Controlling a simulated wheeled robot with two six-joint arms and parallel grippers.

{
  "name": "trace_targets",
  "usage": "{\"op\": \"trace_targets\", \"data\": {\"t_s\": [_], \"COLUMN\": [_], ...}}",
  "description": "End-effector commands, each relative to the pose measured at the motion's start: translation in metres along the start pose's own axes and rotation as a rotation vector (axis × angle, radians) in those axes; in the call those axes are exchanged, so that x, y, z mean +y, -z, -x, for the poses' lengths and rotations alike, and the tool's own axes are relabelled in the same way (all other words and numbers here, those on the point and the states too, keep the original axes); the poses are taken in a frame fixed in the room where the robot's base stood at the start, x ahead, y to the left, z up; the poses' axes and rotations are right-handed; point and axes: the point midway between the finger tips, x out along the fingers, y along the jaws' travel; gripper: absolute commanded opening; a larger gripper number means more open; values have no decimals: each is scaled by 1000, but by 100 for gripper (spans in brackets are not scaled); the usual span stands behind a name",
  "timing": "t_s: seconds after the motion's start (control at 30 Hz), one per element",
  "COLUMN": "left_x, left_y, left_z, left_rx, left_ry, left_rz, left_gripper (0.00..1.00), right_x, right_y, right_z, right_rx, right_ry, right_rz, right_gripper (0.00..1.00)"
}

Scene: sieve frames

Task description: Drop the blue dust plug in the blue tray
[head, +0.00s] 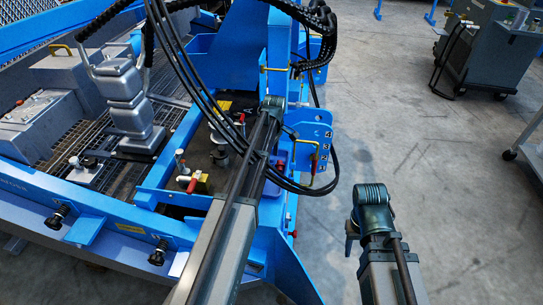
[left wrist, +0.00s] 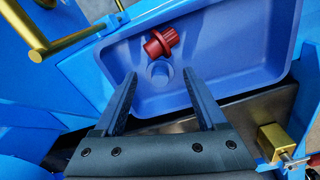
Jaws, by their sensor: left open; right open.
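The blue tray (left wrist: 236,80) fills the upper middle of the left wrist view; in the head view it is partly hidden behind my left arm (head: 274,187). The blue dust plug (left wrist: 160,72), a short cylinder close to the tray's colour, shows inside the tray's outline, seemingly on its floor. A red plug (left wrist: 162,41) lies beside it. My left gripper (left wrist: 160,84) is open, with its fingers apart on either side of the blue plug and no visible grip on it. My right gripper (head: 351,238) is over the floor to the right, its fingers mostly hidden.
A gold handle (left wrist: 40,42) stands left of the tray in the left wrist view; a brass block (left wrist: 277,138) is at lower right. Black hoses (head: 190,75) loop near my left arm. A grey cart (head: 490,60) stands at the back right. The floor between is clear.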

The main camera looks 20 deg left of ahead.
Motion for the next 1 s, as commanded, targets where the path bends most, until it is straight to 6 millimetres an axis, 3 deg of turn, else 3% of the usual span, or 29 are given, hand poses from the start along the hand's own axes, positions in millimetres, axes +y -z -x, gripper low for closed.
{"op": "trace_targets", "data": {"t_s": [0.03,0.6,1.0], "left_x": [0,0,0], "left_y": [0,0,0], "left_z": [13,96,102], "left_rx": [0,0,0], "left_ry": [0,0,0], "left_rz": [0,0,0], "left_gripper": [74,74,74], "right_x": [1,8,9], "right_y": [-1,-6,-6], "right_z": [13,95,101], "right_rx": [0,0,0], "right_ry": [1,8,8], "right_rz": [0,-2,-2], "right_gripper": [50,50,50]}}
